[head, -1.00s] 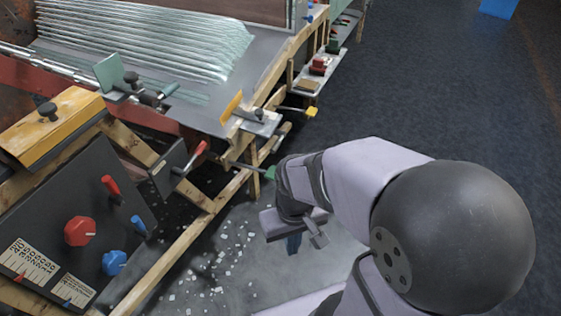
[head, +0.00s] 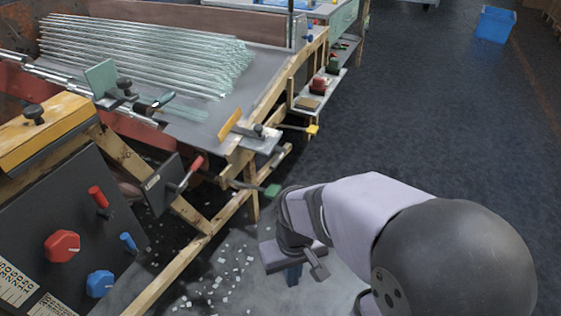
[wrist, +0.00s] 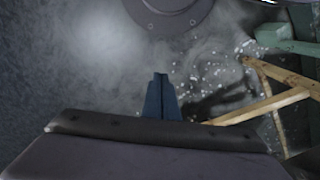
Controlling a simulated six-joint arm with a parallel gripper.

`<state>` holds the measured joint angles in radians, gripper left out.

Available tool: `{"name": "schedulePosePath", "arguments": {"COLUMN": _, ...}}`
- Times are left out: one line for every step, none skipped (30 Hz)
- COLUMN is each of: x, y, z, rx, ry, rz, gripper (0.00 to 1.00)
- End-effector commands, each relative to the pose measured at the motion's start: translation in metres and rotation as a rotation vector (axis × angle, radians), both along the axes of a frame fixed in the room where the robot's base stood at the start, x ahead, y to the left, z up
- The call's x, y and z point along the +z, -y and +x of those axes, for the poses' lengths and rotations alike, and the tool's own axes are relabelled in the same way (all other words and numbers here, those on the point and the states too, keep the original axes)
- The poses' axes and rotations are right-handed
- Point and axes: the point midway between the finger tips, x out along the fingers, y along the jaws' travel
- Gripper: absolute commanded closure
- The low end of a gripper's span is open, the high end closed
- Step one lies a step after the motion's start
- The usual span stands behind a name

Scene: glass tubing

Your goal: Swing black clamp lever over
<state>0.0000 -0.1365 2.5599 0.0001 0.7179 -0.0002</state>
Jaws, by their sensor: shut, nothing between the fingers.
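A small black lever (head: 162,101) shows near the silver rod beside the green plate (head: 101,79), on the left of the head view. Another small black handle (head: 258,131) shows beside the orange stop plate (head: 230,124) at the bench edge. I cannot tell which is the black clamp lever. My gripper (head: 293,275), with blue fingers, hangs low in front of the bench, well apart from both levers. In the wrist view its blue fingers (wrist: 161,97) are together and empty, over the pale floor. Neither black lever can be made out in the wrist view.
Glass tubes (head: 145,55) lie on the sloping bench. A red-handled lever (head: 190,170), a green-handled lever (head: 271,190) and a yellow-ended lever (head: 312,129) stick out at the wooden frame. A control panel (head: 70,210) stands at left. White shards litter the floor.

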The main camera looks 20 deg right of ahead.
Motion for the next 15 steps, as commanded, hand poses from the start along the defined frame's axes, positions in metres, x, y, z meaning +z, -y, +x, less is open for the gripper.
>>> {"name": "schedulePosePath", "arguments": {"x": 0.0, "y": 0.0, "z": 0.0, "rx": 0.0, "ry": 0.0, "rz": 0.0, "gripper": 1.0}}
{"name": "schedulePosePath", "arguments": {"x": 0.001, "y": 0.0, "z": 0.0, "rx": 0.0, "ry": 0.0, "rz": 0.0, "gripper": 1.0}}
{"name": "schedulePosePath", "arguments": {"x": 0.002, "y": 0.0, "z": 0.0, "rx": 0.0, "ry": 0.0, "rz": 0.0, "gripper": 1.0}}
{"name": "schedulePosePath", "arguments": {"x": 0.004, "y": 0.0, "z": 0.0, "rx": -0.001, "ry": 0.0, "rz": 0.0, "gripper": 1.0}}
{"name": "schedulePosePath", "arguments": {"x": 0.005, "y": 0.0, "z": 0.0, "rx": -0.001, "ry": 0.0, "rz": 0.0, "gripper": 1.0}}
{"name": "schedulePosePath", "arguments": {"x": 0.009, "y": 0.0, "z": 0.0, "rx": -0.002, "ry": 0.0, "rz": 0.0, "gripper": 1.0}}
{"name": "schedulePosePath", "arguments": {"x": 0.012, "y": 0.001, "z": 0.0, "rx": -0.002, "ry": 0.0, "rz": 0.0, "gripper": 1.0}}
{"name": "schedulePosePath", "arguments": {"x": 0.014, "y": 0.001, "z": 0.0, "rx": -0.003, "ry": -0.003, "rz": 0.0, "gripper": 1.0}}
{"name": "schedulePosePath", "arguments": {"x": 0.019, "y": 0.001, "z": -0.001, "rx": -0.005, "ry": -0.007, "rz": 0.0, "gripper": 1.0}}
{"name": "schedulePosePath", "arguments": {"x": 0.022, "y": 0.001, "z": -0.002, "rx": -0.006, "ry": -0.014, "rz": 0.0, "gripper": 1.0}}
{"name": "schedulePosePath", "arguments": {"x": 0.025, "y": 0.002, "z": -0.004, "rx": -0.007, "ry": -0.022, "rz": 0.0, "gripper": 1.0}}
{"name": "schedulePosePath", "arguments": {"x": 0.03, "y": 0.002, "z": -0.006, "rx": -0.009, "ry": -0.035, "rz": 0.0, "gripper": 1.0}}
{"name": "schedulePosePath", "arguments": {"x": 0.033, "y": 0.002, "z": -0.008, "rx": -0.01, "ry": -0.049, "rz": 0.0, "gripper": 1.0}}
{"name": "schedulePosePath", "arguments": {"x": 0.036, "y": 0.003, "z": -0.01, "rx": -0.012, "ry": -0.062, "rz": 0.0, "gripper": 1.0}}
{"name": "schedulePosePath", "arguments": {"x": 0.04, "y": 0.003, "z": -0.014, "rx": -0.014, "ry": -0.084, "rz": 0.001, "gripper": 1.0}}
